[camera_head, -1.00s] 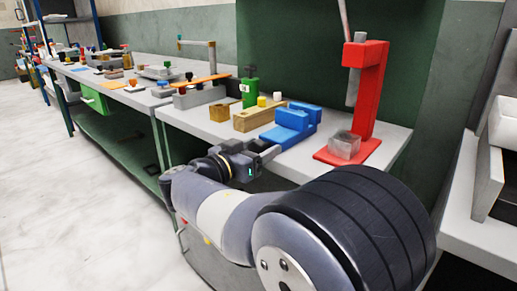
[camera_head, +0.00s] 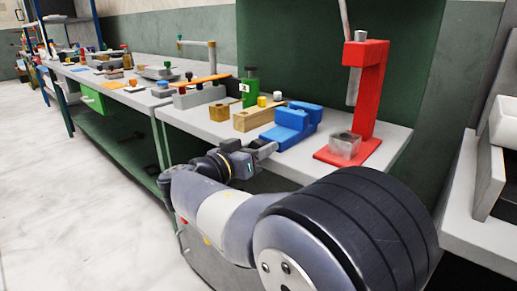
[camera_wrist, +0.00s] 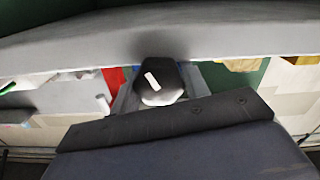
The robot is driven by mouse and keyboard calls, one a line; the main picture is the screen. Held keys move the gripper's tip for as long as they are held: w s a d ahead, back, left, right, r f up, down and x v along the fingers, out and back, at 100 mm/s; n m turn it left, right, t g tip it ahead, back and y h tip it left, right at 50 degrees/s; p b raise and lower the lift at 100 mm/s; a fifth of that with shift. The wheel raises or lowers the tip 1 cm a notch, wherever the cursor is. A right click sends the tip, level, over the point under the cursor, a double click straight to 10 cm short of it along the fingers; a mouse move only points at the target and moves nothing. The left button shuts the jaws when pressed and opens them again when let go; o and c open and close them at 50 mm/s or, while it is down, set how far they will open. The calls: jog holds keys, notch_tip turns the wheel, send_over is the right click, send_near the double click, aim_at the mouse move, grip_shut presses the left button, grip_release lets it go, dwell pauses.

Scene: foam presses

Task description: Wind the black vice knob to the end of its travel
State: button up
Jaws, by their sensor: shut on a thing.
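The blue vice (camera_head: 291,127) sits near the front edge of the bench. Its black knob (camera_wrist: 158,82) shows in the wrist view as a dark, faceted knob with a white mark on its face. My gripper (camera_head: 266,150) reaches the near end of the vice from the front left and is shut on the knob. In the head view the gripper hides the knob. In the wrist view a dark part of my gripper crosses below the knob, and the fingertips are hard to make out. How far the knob is wound cannot be told.
A red press (camera_head: 369,95) with a clear grey block (camera_head: 345,145) stands right of the vice. A wooden block (camera_head: 257,117), a green bottle-like item (camera_head: 250,92) and a small yellow-brown block (camera_head: 219,112) stand to the left. The floor at left is clear.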

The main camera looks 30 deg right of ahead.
jog(key=o, duration=1)
jog(key=shift+m, duration=0.3)
